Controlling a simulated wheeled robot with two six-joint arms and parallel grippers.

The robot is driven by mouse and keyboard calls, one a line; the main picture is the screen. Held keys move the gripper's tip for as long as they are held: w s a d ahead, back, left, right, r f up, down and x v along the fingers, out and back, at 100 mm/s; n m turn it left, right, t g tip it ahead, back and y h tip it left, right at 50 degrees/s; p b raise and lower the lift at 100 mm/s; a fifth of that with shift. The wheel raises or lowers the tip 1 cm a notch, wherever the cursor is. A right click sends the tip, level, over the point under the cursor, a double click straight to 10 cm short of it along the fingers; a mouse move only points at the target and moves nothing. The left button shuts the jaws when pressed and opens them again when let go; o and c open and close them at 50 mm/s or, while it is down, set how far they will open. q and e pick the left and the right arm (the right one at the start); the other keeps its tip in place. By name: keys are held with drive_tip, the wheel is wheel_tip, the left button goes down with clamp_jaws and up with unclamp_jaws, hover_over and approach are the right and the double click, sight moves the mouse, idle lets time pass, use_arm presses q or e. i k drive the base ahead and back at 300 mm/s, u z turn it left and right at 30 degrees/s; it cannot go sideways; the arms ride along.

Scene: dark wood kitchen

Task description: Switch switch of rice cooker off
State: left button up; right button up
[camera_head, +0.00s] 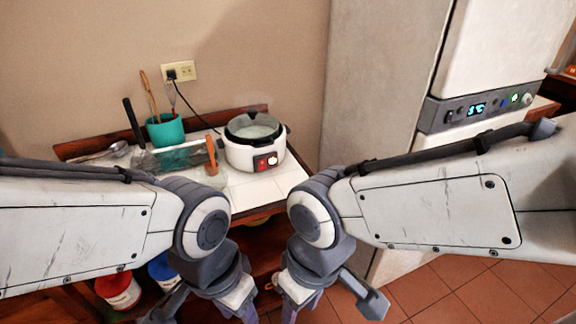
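The white rice cooker (240,155) stands on the white-tiled counter, left of the picture's middle. Its top has a dark rim around a pale, round middle. On its front is a dark panel with a red switch (260,164) and a bright lit spot (272,160) beside it. The switch's exact position is too small to tell. My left gripper (225,312) and my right gripper (300,310) hang low at the bottom edge, in front of and below the counter. Both are well apart from the cooker. Their fingertips are cut off by the frame.
A teal cup (165,132) with utensils, a glass-like dish (170,158) and a brown-handled item (211,152) stand left of the cooker. A cord runs to the wall outlet (180,71). A tall grey-white appliance (385,80) stands right. Red (118,289) and blue containers sit below.

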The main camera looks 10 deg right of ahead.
sight(262, 163)
drive_tip(key=k, duration=1.25)
drive_tip(key=z, duration=0.75)
drive_tip(key=i, duration=0.6)
drive_tip(key=z, duration=0.6)
drive_tip(key=i, duration=0.7)
drive_tip(key=u, duration=0.75)
drive_tip(key=i, duration=0.55)
drive_tip(key=u, duration=0.6)
